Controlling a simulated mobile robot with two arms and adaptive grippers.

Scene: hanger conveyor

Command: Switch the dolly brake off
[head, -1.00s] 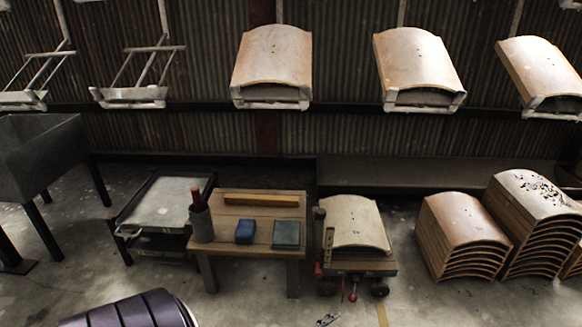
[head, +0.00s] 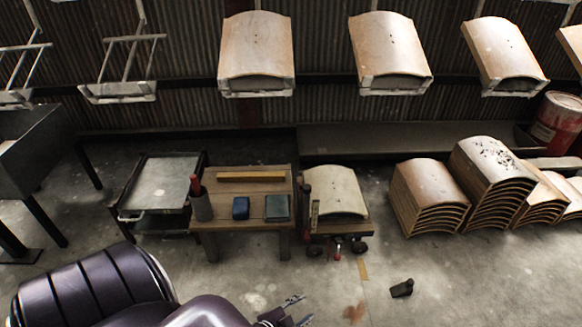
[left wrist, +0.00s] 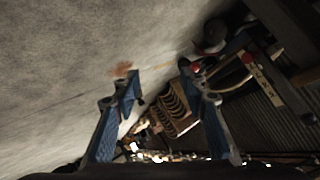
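The dolly (head: 352,229) stands on the floor at the centre, right of the wooden table, with a curved pale panel (head: 335,190) on it. Small red parts, one a short lever (head: 337,252), show low on its near side; I cannot tell the brake's position. My left gripper (head: 303,308) is in front of the dolly at the bottom edge, apart from it. In the left wrist view its fingers (left wrist: 162,82) are spread and empty. There, a dolly wheel (left wrist: 214,32) and red parts show at upper right. My right gripper is not in view.
The wooden table (head: 237,213) holds a cup, two blocks and a yellow bar. A grey cart (head: 160,183) stands to its left. Stacked curved panels (head: 430,196) stand right. A small dark block (head: 402,288) lies on open floor. Panels hang from the conveyor (head: 255,50) above.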

